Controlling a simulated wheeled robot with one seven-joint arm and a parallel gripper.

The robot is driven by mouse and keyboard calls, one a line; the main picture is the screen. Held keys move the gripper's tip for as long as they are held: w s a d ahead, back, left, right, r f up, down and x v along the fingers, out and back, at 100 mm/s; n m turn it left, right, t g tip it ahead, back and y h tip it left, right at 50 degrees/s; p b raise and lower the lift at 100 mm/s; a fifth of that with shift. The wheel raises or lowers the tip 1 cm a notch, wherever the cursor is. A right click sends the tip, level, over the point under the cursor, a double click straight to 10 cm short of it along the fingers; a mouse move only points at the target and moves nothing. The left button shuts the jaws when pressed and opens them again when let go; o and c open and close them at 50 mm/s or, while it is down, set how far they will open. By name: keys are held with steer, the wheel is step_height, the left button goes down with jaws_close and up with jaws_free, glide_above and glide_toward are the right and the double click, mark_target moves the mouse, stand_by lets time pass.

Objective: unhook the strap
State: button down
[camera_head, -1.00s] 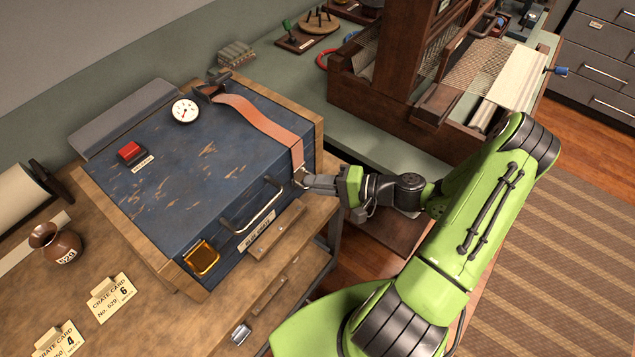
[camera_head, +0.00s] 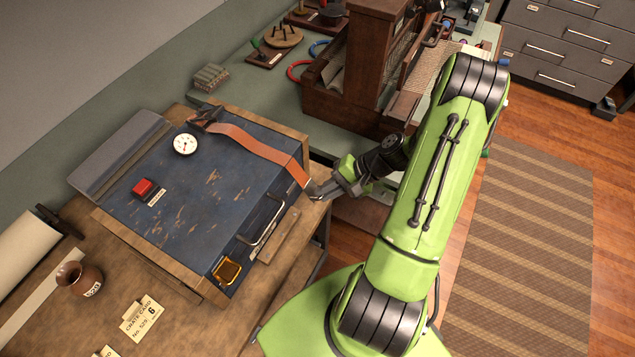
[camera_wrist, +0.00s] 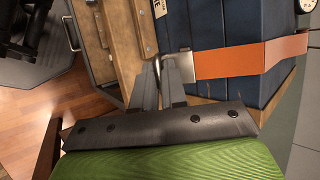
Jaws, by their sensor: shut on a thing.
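The orange strap (camera_head: 256,147) runs across the blue case lid (camera_head: 195,190) from a dark buckle (camera_head: 205,118) at the back and hangs over the front right edge. It also shows in the wrist view (camera_wrist: 232,63), with a metal end piece (camera_wrist: 181,67) at its free end. My gripper (camera_head: 318,192) is shut on that metal end at the case's front right corner. In the wrist view the fingers (camera_wrist: 162,78) meet at the end piece. The fingers cover part of it, and I cannot tell whether it is still on a catch.
A metal handle (camera_head: 262,222) and an amber latch (camera_head: 227,270) are on the case front. The case stands in a wooden surround on a bench. A wooden loom (camera_head: 350,60) stands behind my arm. A red button (camera_head: 144,188) and a gauge (camera_head: 185,144) are on the lid.

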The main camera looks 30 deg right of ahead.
step_height(320, 180, up, 9)
steer(key=m+g+h+p, duration=0.1)
steer(key=g+h+p, duration=0.1)
steer(key=p, duration=0.5)
steer(key=shift+s+d+g, duration=0.35)
steer(key=shift+s+g, duration=0.1)
steer(key=shift+g, duration=0.35)
steer(key=shift+r, duration=0.15)
steer(key=c, duration=1.5)
jaws_free()
steer(key=o, duration=0.3)
steer(key=shift+w+a, duration=0.15)
steer(key=shift+w, duration=0.05)
